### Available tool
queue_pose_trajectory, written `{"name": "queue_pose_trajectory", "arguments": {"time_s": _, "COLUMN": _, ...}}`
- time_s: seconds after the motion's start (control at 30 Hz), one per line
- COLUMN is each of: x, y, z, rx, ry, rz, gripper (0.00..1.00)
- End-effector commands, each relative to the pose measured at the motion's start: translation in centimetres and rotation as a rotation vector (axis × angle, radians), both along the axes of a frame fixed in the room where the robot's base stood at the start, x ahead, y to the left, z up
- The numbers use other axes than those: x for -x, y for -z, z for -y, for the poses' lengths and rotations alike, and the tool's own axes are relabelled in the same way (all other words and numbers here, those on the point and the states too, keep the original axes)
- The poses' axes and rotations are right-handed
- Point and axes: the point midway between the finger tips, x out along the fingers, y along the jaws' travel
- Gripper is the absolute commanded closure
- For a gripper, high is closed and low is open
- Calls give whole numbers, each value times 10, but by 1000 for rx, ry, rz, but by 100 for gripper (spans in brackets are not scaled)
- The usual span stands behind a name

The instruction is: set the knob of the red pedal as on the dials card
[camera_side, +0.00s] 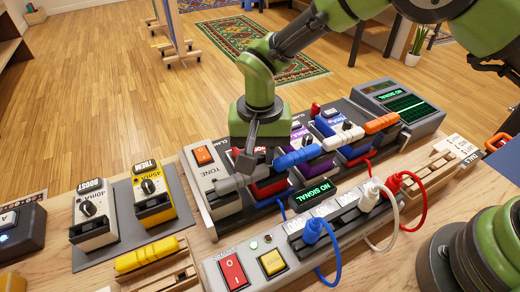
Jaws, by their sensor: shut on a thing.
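The red pedal (268,188) stands on the dark pedal board, with its upper part covered by my gripper. My gripper (246,160) points down over that pedal and is shut on its knob. The knob and its pointer are hidden behind the fingers, so its setting cannot be read. A white card (458,146) at the right seems to be the dials card; its marks are too small to read.
A power strip (340,220) with plugs and blue, white and red cables is in front. Boost (92,214) and yellow (152,195) pedals stand left. A green-screened device (400,105) stands behind.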

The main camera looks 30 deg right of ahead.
Motion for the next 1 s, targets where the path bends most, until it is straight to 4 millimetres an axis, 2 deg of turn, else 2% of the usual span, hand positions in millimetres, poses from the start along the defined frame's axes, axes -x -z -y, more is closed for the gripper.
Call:
{"name": "queue_pose_trajectory", "arguments": {"time_s": 0.1, "x": 0, "y": 0, "z": 0, "rx": -1, "ry": -1, "rz": 2, "gripper": 100}}
{"name": "queue_pose_trajectory", "arguments": {"time_s": 0.13, "x": 0, "y": 0, "z": 0, "rx": -1, "ry": -1, "rz": 2, "gripper": 74}}
{"name": "queue_pose_trajectory", "arguments": {"time_s": 0.17, "x": 0, "y": 0, "z": 0, "rx": -1, "ry": -1, "rz": 2, "gripper": 67}}
{"name": "queue_pose_trajectory", "arguments": {"time_s": 0.73, "x": 0, "y": 0, "z": 0, "rx": 0, "ry": -36, "rz": 0, "gripper": 67}}
{"name": "queue_pose_trajectory", "arguments": {"time_s": 0.87, "x": 0, "y": 0, "z": 0, "rx": 0, "ry": -147, "rz": 0, "gripper": 67}}
{"name": "queue_pose_trajectory", "arguments": {"time_s": 1.0, "x": 0, "y": 0, "z": 0, "rx": 0, "ry": -342, "rz": 0, "gripper": 67}}
